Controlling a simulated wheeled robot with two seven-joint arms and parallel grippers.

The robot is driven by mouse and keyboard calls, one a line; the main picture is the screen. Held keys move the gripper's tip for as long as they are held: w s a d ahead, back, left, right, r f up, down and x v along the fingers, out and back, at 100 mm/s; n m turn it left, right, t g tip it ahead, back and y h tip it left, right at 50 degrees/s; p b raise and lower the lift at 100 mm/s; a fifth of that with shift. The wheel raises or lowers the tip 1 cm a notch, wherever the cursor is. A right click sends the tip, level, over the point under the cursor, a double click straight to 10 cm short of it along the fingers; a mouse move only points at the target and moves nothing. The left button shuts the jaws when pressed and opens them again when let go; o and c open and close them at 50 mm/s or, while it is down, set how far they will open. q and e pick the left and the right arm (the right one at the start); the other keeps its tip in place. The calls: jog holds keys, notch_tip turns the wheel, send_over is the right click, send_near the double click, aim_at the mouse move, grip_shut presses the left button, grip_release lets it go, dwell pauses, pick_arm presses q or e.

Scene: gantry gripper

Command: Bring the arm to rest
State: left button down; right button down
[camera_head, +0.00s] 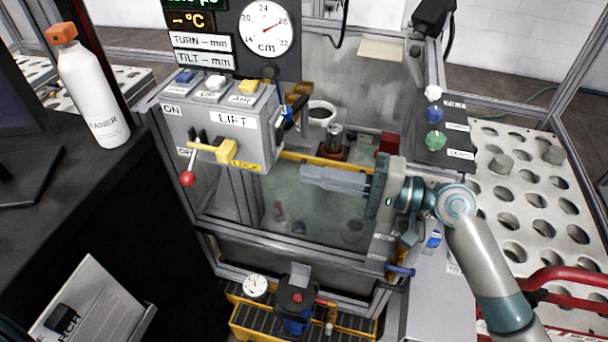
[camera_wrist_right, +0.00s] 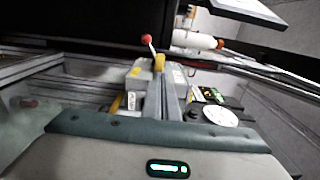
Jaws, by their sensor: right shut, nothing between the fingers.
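My right arm (camera_head: 485,255) comes in from the lower right of the head view. Its gripper (camera_head: 303,173) points left in front of the machine's glazed chamber. The two grey fingers are together with nothing between them. The fingers also show in the right wrist view (camera_wrist_right: 168,95), pointing toward the lift box. The gripper appears apart from the lift box and its lever. My left gripper is not in view.
The lift box (camera_head: 235,122) has a red-knobbed lever (camera_head: 188,178) and a yellow handle. A dial (camera_head: 265,28) stands above it. A white bottle (camera_head: 92,90) stands on the dark counter at left. A perforated table (camera_head: 545,190) is at right.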

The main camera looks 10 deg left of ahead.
jog(key=shift+f, duration=0.1)
dwell(0.5)
jog(key=s+d+f+n+t+h, duration=0.15)
jog(key=s+d+f+h, duration=0.4)
jog(key=f, duration=0.65)
jog(key=s+d+f+n+t+h, duration=0.1)
jog(key=s+d+f+t+h, duration=0.4)
jog(key=f, duration=0.7)
jog(key=s+d+f+g+h, duration=0.2)
jog(key=s+d+f+h, duration=0.25)
jog(key=s+d, duration=0.4)
jog(key=s+d+f+g+h, duration=0.25)
jog(key=s+d+f, duration=0.25)
jog(key=d, duration=0.7)
notch_tip(320, 180, down, 29)
jog(key=s, duration=0.2)
jog(key=s+d+f+g, duration=0.1)
jog(key=s+d+f, duration=0.2)
jog(key=s+f, duration=1.3)
jog(key=shift+s+g, duration=0.3)
jog(key=shift+s, duration=0.55)
